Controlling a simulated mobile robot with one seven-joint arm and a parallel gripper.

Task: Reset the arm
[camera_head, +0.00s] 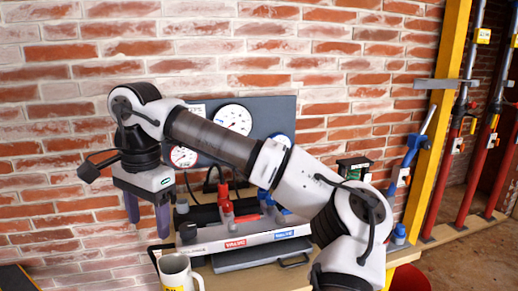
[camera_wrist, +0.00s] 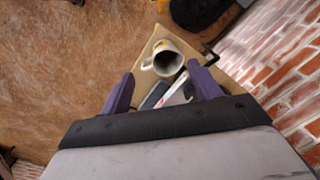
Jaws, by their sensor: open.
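My arm reaches across the head view from the lower right to the upper left. My gripper (camera_head: 147,215) hangs at its left end with its two purple fingers pointing down. The fingers are apart and nothing is between them. In the wrist view my gripper (camera_wrist: 162,86) also shows open, with the fingers at either side of the table corner below. A white mug (camera_head: 178,272) stands below and slightly right of the fingers in the head view. The mug (camera_wrist: 163,58) shows beyond the fingertips in the wrist view, apart from them.
A test device (camera_head: 240,239) with VALUE labels stands on the table behind the mug. A dark panel with gauges (camera_head: 234,119) is behind my arm. A brick wall (camera_head: 335,65) closes the back. A yellow post (camera_head: 440,125) and red props (camera_head: 485,165) stand at right.

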